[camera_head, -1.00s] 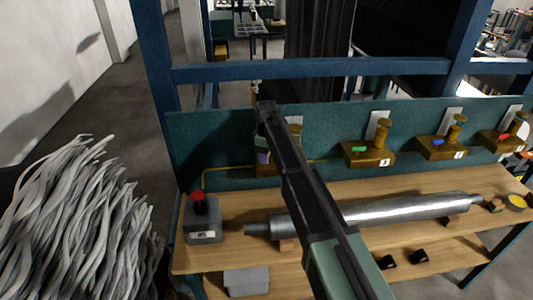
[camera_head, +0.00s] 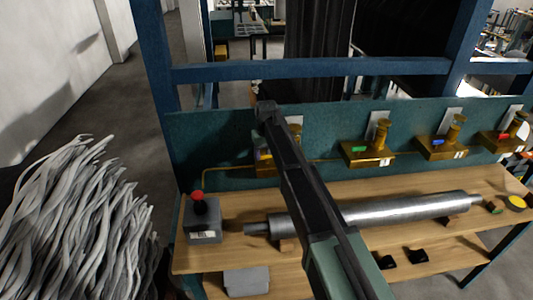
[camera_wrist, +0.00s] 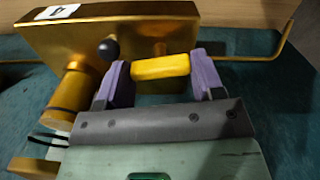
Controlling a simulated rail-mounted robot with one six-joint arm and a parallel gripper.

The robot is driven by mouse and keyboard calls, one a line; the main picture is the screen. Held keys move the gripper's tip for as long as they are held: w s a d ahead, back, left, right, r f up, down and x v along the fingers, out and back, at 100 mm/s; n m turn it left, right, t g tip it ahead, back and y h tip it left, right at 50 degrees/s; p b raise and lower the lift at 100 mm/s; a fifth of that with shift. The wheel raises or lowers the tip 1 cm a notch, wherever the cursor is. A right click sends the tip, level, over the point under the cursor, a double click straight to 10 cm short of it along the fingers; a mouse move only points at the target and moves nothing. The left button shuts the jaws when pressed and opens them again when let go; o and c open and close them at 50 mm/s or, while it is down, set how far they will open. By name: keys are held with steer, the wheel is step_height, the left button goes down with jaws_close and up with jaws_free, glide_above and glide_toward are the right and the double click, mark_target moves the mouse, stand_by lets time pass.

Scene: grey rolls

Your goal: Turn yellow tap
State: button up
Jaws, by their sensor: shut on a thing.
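The yellow tap handle (camera_wrist: 160,67) is a short bar on a brass valve body (camera_wrist: 190,22), seen close up in the wrist view. My gripper (camera_wrist: 162,78) has one purple finger at each end of the yellow bar and is shut on it. In the head view a bit of the yellow handle (camera_head: 262,153) shows beside my dark arm, on the leftmost brass valve (camera_head: 264,168). My arm hides most of this valve and my fingers there.
More brass valves with green (camera_head: 359,149), blue (camera_head: 438,142) and red (camera_head: 504,135) handles stand to the right along the teal panel. A long metal roller (camera_head: 370,213) lies on the wooden bench. A grey box (camera_head: 204,223) with a red knob stands at its left end.

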steer(key=shift+m, duration=0.8)
